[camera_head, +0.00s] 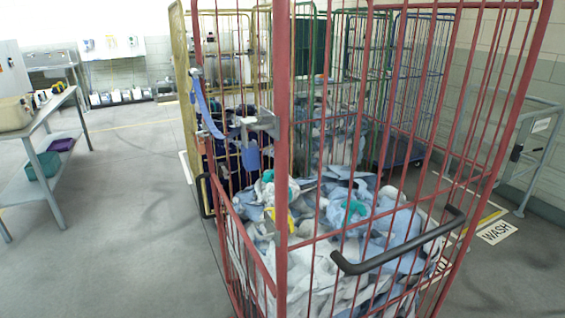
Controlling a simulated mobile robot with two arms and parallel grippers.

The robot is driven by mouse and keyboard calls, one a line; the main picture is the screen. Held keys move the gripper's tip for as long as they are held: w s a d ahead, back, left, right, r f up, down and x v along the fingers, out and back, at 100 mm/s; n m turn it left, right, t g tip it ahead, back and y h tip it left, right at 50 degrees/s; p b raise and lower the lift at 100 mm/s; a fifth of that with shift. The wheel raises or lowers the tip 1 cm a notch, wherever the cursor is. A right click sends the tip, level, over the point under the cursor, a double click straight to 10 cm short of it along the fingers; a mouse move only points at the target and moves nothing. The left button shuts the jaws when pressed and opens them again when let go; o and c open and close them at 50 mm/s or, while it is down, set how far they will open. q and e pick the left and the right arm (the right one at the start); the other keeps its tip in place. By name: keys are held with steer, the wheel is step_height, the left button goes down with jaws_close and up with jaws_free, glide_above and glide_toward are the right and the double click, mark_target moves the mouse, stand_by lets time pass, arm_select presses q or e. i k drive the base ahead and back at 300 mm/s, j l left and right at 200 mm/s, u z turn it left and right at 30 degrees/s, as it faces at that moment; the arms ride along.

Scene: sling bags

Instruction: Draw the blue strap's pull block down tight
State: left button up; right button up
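A blue strap (205,112) hangs at the left side of the red roll cage (282,150), slanting down from a dark fitting near the upper left. A grey metal piece (248,121) sits at about the strap's height, a little to its right. A small blue block-like piece (250,156) hangs just below it; I cannot tell for sure whether this is the pull block. The strap's full path is partly hidden by the red bars. Neither of my grippers is in view.
The red cage holds crumpled blue and white linen (340,215) and has a black handle (400,252) in front. Yellow (181,80), green and blue cages stand behind. A grey bench (45,130) stands at left. Floor (140,220) between bench and cage is clear.

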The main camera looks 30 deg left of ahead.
mark_target(250, 151)
steer(key=u, duration=1.5)
steer(key=i+j+u, duration=0.4)
steer(key=i, duration=0.35)
steer(key=i+j+u, duration=0.25)
steer(key=i, duration=0.1)
